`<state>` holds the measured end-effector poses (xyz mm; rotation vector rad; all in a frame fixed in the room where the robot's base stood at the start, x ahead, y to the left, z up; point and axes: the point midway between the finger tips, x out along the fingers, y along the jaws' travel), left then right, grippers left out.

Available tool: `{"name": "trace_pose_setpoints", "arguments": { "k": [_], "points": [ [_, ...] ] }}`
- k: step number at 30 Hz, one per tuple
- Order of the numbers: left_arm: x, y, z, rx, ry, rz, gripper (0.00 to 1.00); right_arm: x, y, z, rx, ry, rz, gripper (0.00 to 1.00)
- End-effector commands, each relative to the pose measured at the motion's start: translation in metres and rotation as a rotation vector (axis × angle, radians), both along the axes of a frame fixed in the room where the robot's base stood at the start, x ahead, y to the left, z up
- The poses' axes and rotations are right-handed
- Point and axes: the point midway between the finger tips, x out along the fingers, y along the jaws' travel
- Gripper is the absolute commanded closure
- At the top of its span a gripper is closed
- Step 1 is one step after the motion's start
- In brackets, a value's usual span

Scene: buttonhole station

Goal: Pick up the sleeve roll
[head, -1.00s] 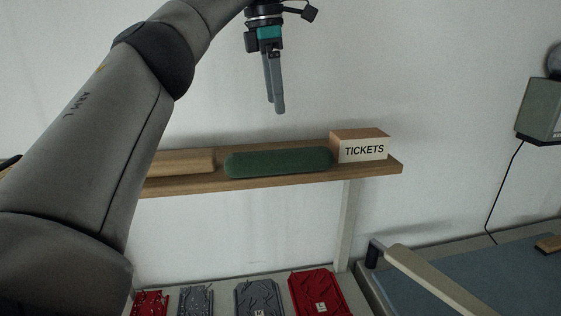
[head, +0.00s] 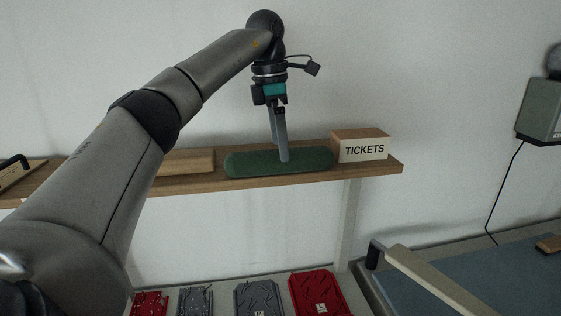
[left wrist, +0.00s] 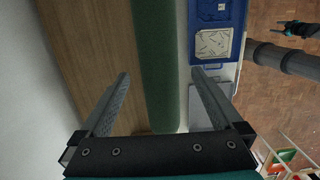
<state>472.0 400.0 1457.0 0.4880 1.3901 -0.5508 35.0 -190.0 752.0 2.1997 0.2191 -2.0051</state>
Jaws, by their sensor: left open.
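The sleeve roll is a long green padded roll (head: 245,164) lying on the wooden wall shelf. In the left wrist view the roll (left wrist: 158,60) runs down the picture between my fingers. My left gripper (head: 280,157) points down at the roll, its tips at about the roll's height, right of its middle. In the left wrist view the left gripper (left wrist: 160,76) is open, with one finger on each side of the roll and gaps visible. A small dark part with teal at the upper right of that view looks like my right gripper (left wrist: 284,24); its jaws are unclear.
On the shelf (head: 380,173), a TICKETS box (head: 362,147) stands close to the roll's right end, and a wooden piece (head: 187,161) lies to its left. The wall is close behind. Red and grey plates (head: 318,292) lie below. Above the roll is free room.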

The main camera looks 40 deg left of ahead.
Motion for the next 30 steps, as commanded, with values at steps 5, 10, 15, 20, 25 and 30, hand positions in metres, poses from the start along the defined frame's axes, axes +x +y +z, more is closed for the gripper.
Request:
{"name": "trace_pose_setpoints", "arguments": {
  "k": [5,10,15,20,25,30],
  "points": [
    [0.001,0.000,-0.026,0.001,0.003,0.001,0.00,0.000,0.000,0.005,0.000,0.000,0.000,0.39],
    [0.002,-0.002,-0.033,0.001,0.001,0.000,0.00,0.000,0.000,0.005,0.000,0.000,0.000,0.39],
    [0.002,-0.002,-0.033,0.000,0.000,0.001,0.01,0.000,0.001,0.005,0.001,0.000,0.000,0.39],
    [0.002,-0.001,-0.033,0.000,0.000,0.001,0.19,0.000,0.001,0.005,0.001,0.000,0.000,0.39],
    [0.003,-0.002,-0.033,0.000,0.000,0.001,0.38,0.000,0.001,0.005,0.002,0.000,0.000,0.39],
    [0.003,-0.002,-0.032,0.001,-0.001,0.000,0.57,0.000,0.002,0.005,0.002,0.000,0.000,0.39]
  ]
}}
